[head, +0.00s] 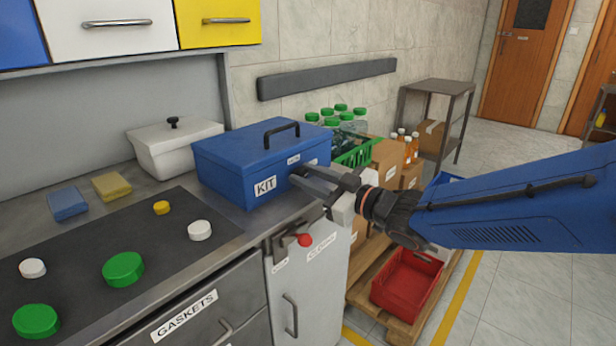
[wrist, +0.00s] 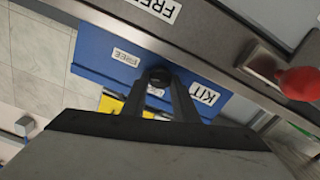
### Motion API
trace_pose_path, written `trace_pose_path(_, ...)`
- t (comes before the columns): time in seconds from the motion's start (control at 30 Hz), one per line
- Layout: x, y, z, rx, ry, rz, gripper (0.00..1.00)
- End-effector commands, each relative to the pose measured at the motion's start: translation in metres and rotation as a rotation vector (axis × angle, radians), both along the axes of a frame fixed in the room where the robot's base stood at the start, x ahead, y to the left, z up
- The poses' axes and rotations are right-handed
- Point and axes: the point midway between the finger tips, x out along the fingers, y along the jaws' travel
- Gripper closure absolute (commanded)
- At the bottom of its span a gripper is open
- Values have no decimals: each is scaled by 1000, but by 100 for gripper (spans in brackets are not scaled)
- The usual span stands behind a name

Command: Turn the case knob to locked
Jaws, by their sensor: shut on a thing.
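The blue case (head: 235,155) marked KIT stands on the counter, lid down, with a black handle on top. My gripper (head: 296,174) reaches its front face from the right and covers the knob in the head view. In the wrist view, the dark round knob (wrist: 157,75) sits between the fingertips of my gripper (wrist: 158,84), which is shut on it. A label on the blue case (wrist: 95,55) reads FREE near the knob. The knob's pointing direction cannot be made out.
A grey cabinet (head: 335,285) with a red-ended lever (head: 305,240) stands below my gripper. A white lidded box (head: 170,155) is left of the case. A green crate (head: 358,153) of bottles and a red bin (head: 405,283) are to the right. Caps lie on the dark counter panel.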

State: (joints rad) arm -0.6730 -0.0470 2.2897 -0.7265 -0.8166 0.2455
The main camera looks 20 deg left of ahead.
Motion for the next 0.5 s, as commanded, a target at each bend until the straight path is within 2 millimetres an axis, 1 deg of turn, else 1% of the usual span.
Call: trace_pose_path(0.5, -2, 1, -2, -188, -454, 0, 96)
